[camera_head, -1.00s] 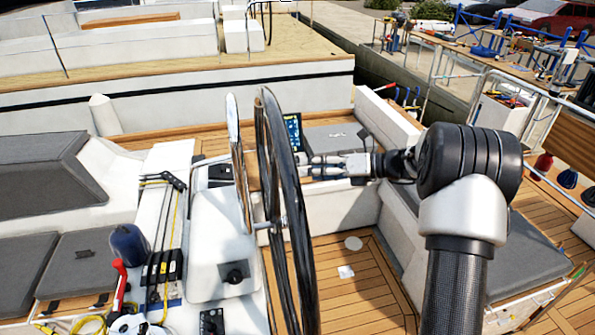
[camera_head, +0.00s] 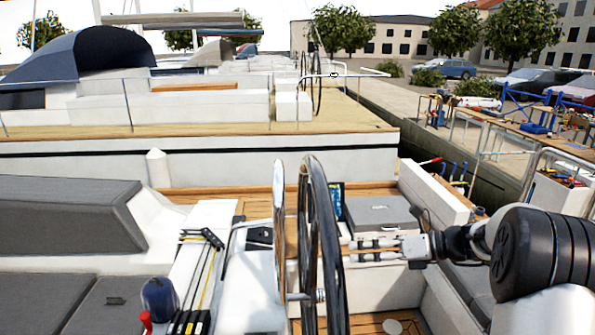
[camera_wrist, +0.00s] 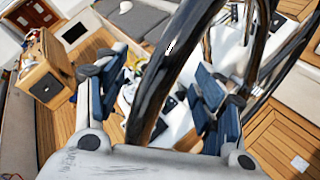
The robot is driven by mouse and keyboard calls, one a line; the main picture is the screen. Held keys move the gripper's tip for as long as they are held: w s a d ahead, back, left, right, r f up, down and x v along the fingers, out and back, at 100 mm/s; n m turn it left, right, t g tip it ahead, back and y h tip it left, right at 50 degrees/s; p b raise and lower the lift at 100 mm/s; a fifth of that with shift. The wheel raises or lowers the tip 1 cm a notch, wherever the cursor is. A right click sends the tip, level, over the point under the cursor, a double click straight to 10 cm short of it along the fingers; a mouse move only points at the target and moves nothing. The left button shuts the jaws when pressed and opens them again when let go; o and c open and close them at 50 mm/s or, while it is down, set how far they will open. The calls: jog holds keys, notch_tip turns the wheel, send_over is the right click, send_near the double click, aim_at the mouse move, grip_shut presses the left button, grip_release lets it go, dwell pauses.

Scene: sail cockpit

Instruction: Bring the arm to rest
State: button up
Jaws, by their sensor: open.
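My gripper (camera_head: 362,250) is at the end of my arm, which reaches in from the right in the head view. It points left at the dark steering wheel (camera_head: 325,240) and is empty. In the wrist view my gripper (camera_wrist: 158,98) has its two blue-padded fingers wide apart. The wheel's dark rim (camera_wrist: 168,70) crosses the picture between them. I cannot tell whether the rim is inside the jaws or only beyond them, or whether anything touches.
A grey box (camera_head: 380,214) and a small screen (camera_head: 337,200) are just behind my gripper. A white coaming (camera_head: 434,190) lies to the right. A winch with a blue cover (camera_head: 159,298) is at lower left. Wooden cockpit floor (camera_wrist: 285,125) shows clear at right.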

jog(key=s+a+f+n+g+h+b, duration=0.25)
jog(key=s+a+f+n+b, duration=0.2)
jog(key=s+n+b, duration=0.35)
jog(key=s+a+f+n+g+h+b, duration=0.2)
jog(key=s+a+f+n+h+b, duration=0.15)
jog(key=s+a+n, duration=0.45)
jog(key=s+d+f+n+t+h+b, duration=0.1)
jog(key=s+d+f+n+h+b, duration=0.1)
jog(key=s+f+n+b, duration=0.4)
jog(key=s+d+f+n+t+h+b, duration=0.1)
jog(key=s+d+f+n+h+b, duration=0.2)
jog(key=s+f+n+b, duration=0.4)
jog(key=s+f+n+h, duration=0.1)
jog(key=s+f, duration=0.1)
jog(key=s, duration=0.4)
jog(key=shift+s+d+f+n+t+b, duration=0.2)
jog(key=shift+f+n+t+b, duration=0.1)
jog(key=shift+t, duration=0.05)
